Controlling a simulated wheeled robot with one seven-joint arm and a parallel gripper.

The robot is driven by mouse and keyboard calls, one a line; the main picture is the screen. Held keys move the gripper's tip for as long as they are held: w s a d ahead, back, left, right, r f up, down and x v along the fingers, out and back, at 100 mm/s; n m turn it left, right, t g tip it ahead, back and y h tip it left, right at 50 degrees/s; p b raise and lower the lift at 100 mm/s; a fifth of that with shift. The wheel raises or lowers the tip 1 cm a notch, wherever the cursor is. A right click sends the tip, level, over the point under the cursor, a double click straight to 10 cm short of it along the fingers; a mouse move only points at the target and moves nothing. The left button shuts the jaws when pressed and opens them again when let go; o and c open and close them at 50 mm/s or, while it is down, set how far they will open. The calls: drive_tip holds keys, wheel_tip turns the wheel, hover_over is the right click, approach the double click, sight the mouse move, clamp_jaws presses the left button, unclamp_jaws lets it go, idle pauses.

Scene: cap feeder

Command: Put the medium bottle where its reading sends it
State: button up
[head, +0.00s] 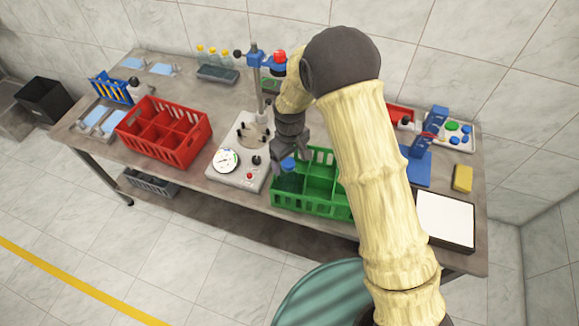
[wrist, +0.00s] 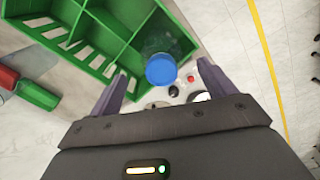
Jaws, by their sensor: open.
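A clear bottle with a blue cap (head: 289,163) stands in the left compartment of the green crate (head: 338,208) at the front of the table. The bottle cap (wrist: 162,69) also shows in the wrist view, with the green crate wall (wrist: 95,58) beside it. My gripper (head: 291,156) is just above that compartment, pointing down. In the wrist view my gripper (wrist: 160,74) is open, with one finger on each side of the cap and visible gaps between. Whether this is the medium bottle I cannot tell. A device with a round dial (head: 225,161) stands left of the green crate.
A red divided crate (head: 165,150) stands left of the dial device. A blue stand (head: 419,167), a yellow block (head: 462,178) and a white-topped pad (head: 446,219) are at the right. Yellow-capped bottles (head: 212,55) stand at the back. My arm hides part of the table.

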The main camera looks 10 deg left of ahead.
wheel_tip(320, 180, up, 6)
drive_tip(key=shift+r+b, duration=0.1)
drive_tip(key=shift+b, duration=0.75)
drive_tip(key=shift+w, duration=0.1)
drive_tip(key=shift+s, duration=0.2)
drive_tip(key=shift+w, duration=0.1)
drive_tip(key=shift+d+r, duration=0.1)
drive_tip(key=shift+d, duration=0.2)
drive_tip(key=s+d+r+m+t, duration=0.1)
drive_tip(key=d+r+m, duration=0.2)
drive_tip(key=d, duration=0.6)
drive_tip(key=s+d+r+m, duration=0.2)
drive_tip(key=d+r+m, duration=0.1)
drive_tip(key=d, duration=0.5)
drive_tip(key=s+d+r+m+t, duration=0.1)
drive_tip(key=s+d+r+m, duration=0.1)
drive_tip(key=s+d+m, duration=0.3)
drive_tip(key=s+d, duration=0.4)
drive_tip(key=d, duration=0.2)
drive_tip(key=shift+s+r+t, duration=0.25)
drive_tip(key=shift+t, duration=0.05)
